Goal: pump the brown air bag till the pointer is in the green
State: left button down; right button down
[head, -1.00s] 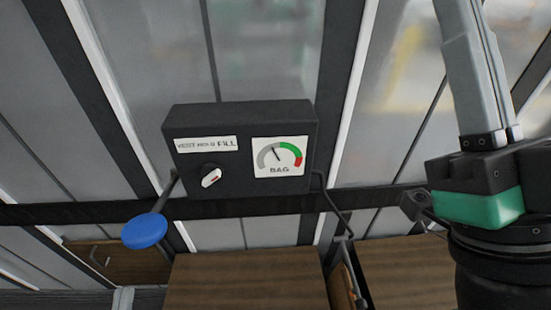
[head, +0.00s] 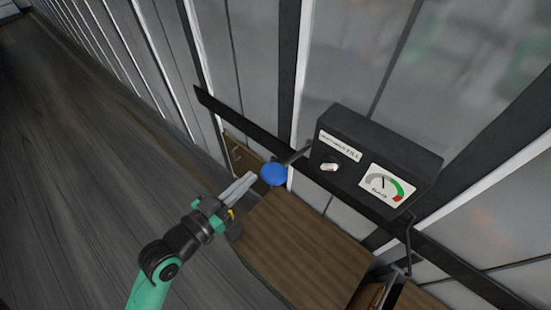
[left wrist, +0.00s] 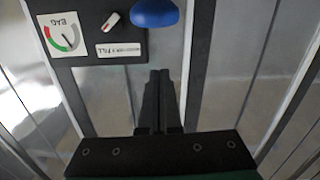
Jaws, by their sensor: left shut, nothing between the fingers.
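A black control box (head: 375,150) hangs on a dark rail. Its BAG gauge (head: 386,186) has the pointer in the grey part, short of the green; the left wrist view also shows this gauge (left wrist: 62,34). The white selector (head: 330,167) appears turned towards FILL. A blue round handle (head: 274,174) on a lever sticks out from the box's left side. My left gripper (head: 248,181) is shut and empty, its tips just left of the handle, apparently apart from it. A brown piece (head: 369,296), possibly the bag, is mostly hidden. My right gripper is out of view.
A wood-brown crate (head: 305,250) stands below the box, with another (head: 415,298) to its right. A hose (head: 409,240) runs down from the box to the gap between them. Grey wall panels stand behind. The floor (head: 70,170) at left is clear.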

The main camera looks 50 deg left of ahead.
aim_at(271, 172)
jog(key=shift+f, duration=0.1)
